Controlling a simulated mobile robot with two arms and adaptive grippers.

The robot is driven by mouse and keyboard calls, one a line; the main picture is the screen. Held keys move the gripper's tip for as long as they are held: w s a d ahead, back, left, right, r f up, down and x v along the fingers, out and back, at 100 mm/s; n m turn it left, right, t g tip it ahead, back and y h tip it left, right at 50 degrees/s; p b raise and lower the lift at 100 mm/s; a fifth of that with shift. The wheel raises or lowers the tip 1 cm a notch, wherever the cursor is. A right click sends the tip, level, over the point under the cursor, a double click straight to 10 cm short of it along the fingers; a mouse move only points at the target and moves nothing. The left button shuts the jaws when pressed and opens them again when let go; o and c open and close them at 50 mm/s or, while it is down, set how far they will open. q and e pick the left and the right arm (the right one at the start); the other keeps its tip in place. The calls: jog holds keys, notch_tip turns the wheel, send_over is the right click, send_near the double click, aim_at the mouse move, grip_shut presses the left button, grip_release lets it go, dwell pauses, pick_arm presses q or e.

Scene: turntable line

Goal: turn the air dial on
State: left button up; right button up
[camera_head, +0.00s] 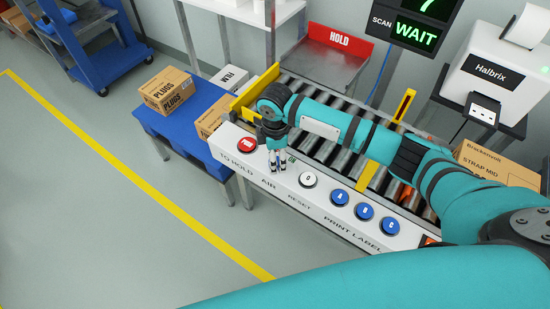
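The white control panel (322,203) runs along the front of the roller conveyor. Its AIR label (268,184) sits just below my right gripper (278,166). The gripper points down at the AIR position, with its fingers close together. The air dial itself is hidden behind the fingers, so I cannot tell its setting or whether the fingers touch it. My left gripper is out of view.
A red TO HOLD button (247,145) is left of the gripper. A reset button (308,179) and blue print buttons (339,197) are to the right. Boxes stand on a blue table (180,125). The WAIT screen (415,33) is lit. Open floor lies at the left.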

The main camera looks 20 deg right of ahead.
jog(key=shift+f, duration=0.7)
jog(key=c, duration=1.2)
jog(key=shift+o, duration=0.2)
jog(key=shift+r+m+p, duration=0.2)
jog(key=shift+m+p, duration=0.2)
jog(key=shift+p, duration=0.35)
jog(key=m+p, duration=0.5)
jog(key=p, duration=0.1)
jog(key=shift+r+m+p, duration=0.1)
jog(key=shift+m+p, duration=0.2)
jog(key=shift+p, duration=0.1)
jog(key=m+p, duration=0.2)
jog(key=shift+a+m, duration=0.1)
jog(key=shift+m, duration=0.2)
jog(key=shift+f+m+p, duration=0.2)
jog(key=shift+m+p, duration=0.8)
jog(key=shift+m, duration=0.4)
